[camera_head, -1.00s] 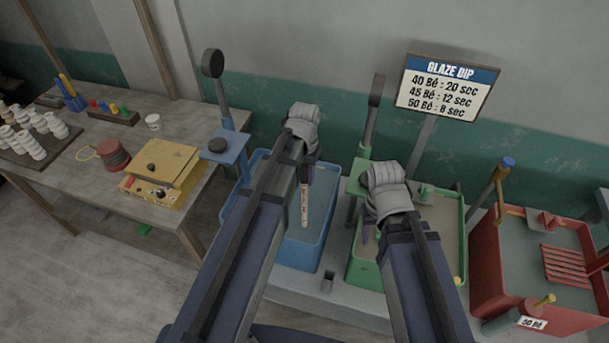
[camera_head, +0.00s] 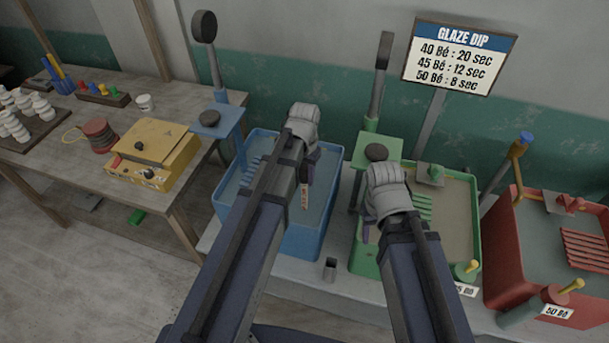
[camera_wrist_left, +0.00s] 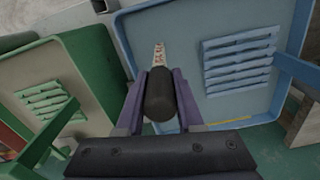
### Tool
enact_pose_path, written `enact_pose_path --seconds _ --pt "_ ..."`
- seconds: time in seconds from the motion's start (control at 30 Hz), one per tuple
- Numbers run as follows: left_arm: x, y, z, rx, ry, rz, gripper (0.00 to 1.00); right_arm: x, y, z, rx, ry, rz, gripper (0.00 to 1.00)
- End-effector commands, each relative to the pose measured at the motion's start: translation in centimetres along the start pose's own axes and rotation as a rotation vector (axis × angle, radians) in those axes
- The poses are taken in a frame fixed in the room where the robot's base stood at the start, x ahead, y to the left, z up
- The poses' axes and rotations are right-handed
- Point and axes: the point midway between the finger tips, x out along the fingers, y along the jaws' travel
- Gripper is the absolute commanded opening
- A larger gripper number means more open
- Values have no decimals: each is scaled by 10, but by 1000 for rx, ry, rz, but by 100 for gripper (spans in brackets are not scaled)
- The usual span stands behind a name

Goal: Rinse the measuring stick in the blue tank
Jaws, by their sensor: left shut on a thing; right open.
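My left gripper (camera_head: 308,165) is shut on the measuring stick (camera_head: 305,196), a pale strip with red marks and a dark handle. The stick points down inside the outline of the blue tank (camera_head: 318,245). In the left wrist view the stick (camera_wrist_left: 158,54) shows between the purple fingers, in front of the blue tank's floor (camera_wrist_left: 180,40). Only a short length shows in the head view; I cannot tell how far its lower end is under the liquid. My right gripper (camera_head: 368,230) is open and empty by the green tank's left side, partly hidden by its wrist.
The green tank (camera_head: 478,215) and red tank (camera_head: 490,245) stand to the right. The blue post with a shelf (camera_head: 222,125) rises behind the blue tank's left corner. A small grey holder (camera_head: 330,270) stands between the blue and green tanks. A yellow box (camera_head: 160,150) sits on the left table.

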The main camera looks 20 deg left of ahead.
Motion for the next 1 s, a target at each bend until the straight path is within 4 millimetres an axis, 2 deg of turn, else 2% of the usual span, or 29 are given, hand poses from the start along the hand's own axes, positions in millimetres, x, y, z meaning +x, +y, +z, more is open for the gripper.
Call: enact_pose_path --seconds 0.03,0.5,0.7,1.0 --pt "12 0 0 0 0 0 0 12 -1 -1 -1 0 0 50" --pt "64 0 0 0 0 0 0 64 -6 -4 1 0 0 50" --pt "74 0 0 0 0 0 0 73 -7 -4 1 0 0 50" --pt "73 0 0 0 0 0 0 72 -7 -4 1 0 0 50"
